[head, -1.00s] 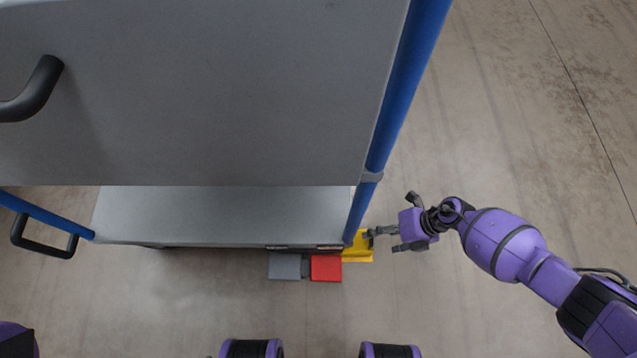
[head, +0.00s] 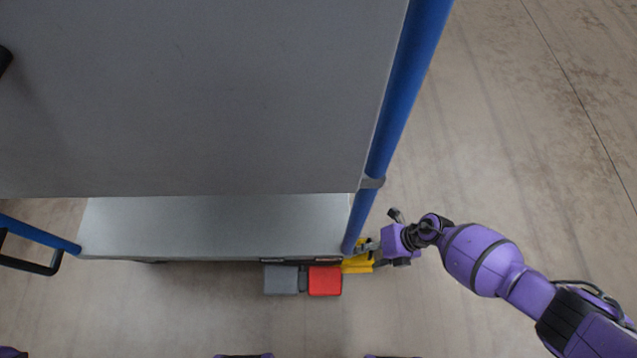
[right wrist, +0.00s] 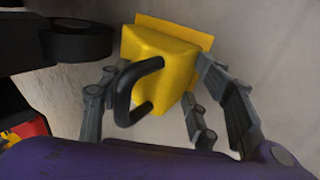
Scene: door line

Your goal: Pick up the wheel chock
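The wheel chock (head: 357,263) is yellow and sits on the floor by the right end of the cart, partly hidden by my gripper and a blue post in the head view. In the right wrist view the yellow chock (right wrist: 165,52) has a black handle (right wrist: 137,88) facing me. My right gripper (head: 372,254) is at the chock. In the right wrist view its fingers (right wrist: 160,108) are open, spread on both sides of the chock and handle; I cannot tell whether they touch it. My left gripper is not in view.
A grey cart (head: 215,226) with blue posts (head: 397,110) stands right beside the chock. A red pedal (head: 325,281) and a grey pedal (head: 281,280) stick out at its lower edge. A dark wheel (right wrist: 75,40) is close to the gripper. Floor at right is clear.

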